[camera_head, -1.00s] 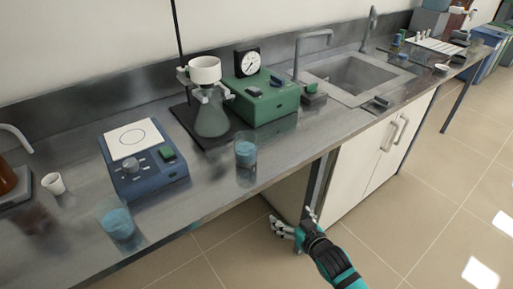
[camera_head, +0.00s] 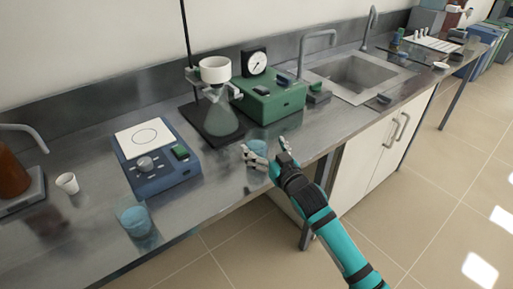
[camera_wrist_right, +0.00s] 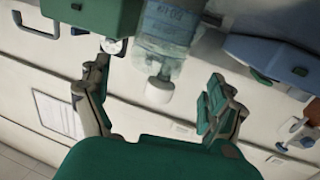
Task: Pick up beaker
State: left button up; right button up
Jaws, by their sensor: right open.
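A clear beaker (camera_head: 258,147) with blue liquid stands upright near the front edge of the counter, partly hidden by my right gripper (camera_head: 266,153). A second beaker (camera_head: 135,218) with blue liquid stands further left along the front edge. In the right wrist view, a clear vessel with faint markings, seemingly the nearer beaker (camera_wrist_right: 170,25), is beyond the fingertips in the upper middle. My right gripper (camera_wrist_right: 155,78) is open and empty, with its fingers spread to either side of that vessel's line. I cannot tell whether it touches the beaker. My left gripper is not in view.
Behind the nearer beaker stand a flask (camera_head: 219,118) with a white funnel (camera_head: 214,70) and a green device (camera_head: 272,98). A sink (camera_head: 355,78) lies to the right.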

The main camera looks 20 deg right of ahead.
aim_at(252, 130)
jog(key=w, duration=0.6)
jog(key=shift+a+p, duration=0.35)
jog(key=shift+p, duration=0.05)
jog(key=shift+s, duration=0.1)
jog(key=c, duration=1.3)
jog(key=shift+r, duration=0.1)
jog(key=shift+c, duration=0.8)
